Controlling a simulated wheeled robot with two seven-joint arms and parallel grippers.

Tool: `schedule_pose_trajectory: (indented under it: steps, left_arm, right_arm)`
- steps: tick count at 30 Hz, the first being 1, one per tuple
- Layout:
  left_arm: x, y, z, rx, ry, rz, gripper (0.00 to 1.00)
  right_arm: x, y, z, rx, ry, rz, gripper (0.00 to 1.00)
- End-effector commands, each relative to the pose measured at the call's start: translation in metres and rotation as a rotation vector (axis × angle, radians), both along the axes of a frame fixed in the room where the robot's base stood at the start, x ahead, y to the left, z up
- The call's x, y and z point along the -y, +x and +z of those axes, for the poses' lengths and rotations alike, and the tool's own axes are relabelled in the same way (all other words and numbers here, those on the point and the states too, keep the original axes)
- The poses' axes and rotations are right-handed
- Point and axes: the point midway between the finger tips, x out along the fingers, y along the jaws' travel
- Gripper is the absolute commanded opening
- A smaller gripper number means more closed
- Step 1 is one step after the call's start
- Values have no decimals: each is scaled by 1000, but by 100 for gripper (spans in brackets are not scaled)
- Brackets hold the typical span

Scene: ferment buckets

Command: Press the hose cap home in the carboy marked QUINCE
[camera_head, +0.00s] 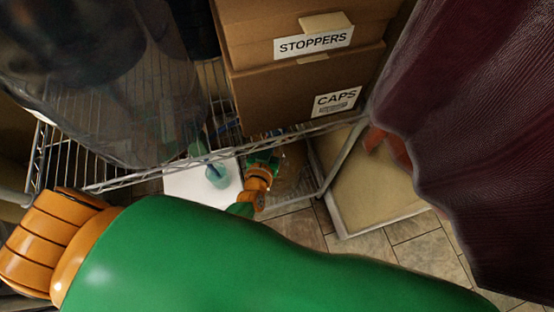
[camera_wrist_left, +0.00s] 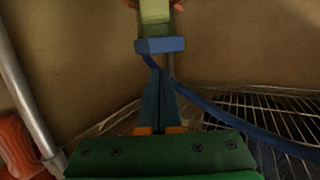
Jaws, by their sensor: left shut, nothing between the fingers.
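My left gripper (camera_head: 264,158) is small and partly hidden in the head view, low beside the wire shelf and below the boxes. In the left wrist view its blue fingers (camera_wrist_left: 158,78) are shut together and empty. A blue block with a pale green translucent part above it (camera_wrist_left: 160,45) stands just beyond the fingertips. I cannot tell whether it is the hose cap or whether the fingers touch it. A blue hose (camera_wrist_left: 245,127) runs past the fingers to the right. A large grey translucent vessel (camera_head: 100,95) fills the upper left. No QUINCE mark shows. My right gripper is not in view.
Cardboard boxes marked STOPPERS (camera_head: 314,42) and CAPS (camera_head: 337,99) stand on the wire shelf (camera_head: 130,178). A teal cup-like thing (camera_head: 217,176) is over a white sheet (camera_head: 190,184). A dark red hanging surface (camera_head: 470,130) crowds the right. Tiled floor (camera_head: 295,229) shows below.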

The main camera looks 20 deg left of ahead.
Motion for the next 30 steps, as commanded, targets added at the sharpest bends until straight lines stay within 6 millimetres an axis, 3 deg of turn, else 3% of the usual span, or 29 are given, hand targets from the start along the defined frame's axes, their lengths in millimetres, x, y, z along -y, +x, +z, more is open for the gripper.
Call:
schedule_pose_trajectory:
  steps: [15, 30]
  left_arm:
    - [3, -39, 19, 0, 1, -1, 0]
    - [4, -43, 17, -12, 0, -8, 0]
  right_arm:
    - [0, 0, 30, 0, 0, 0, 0]
    - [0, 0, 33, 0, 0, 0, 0]
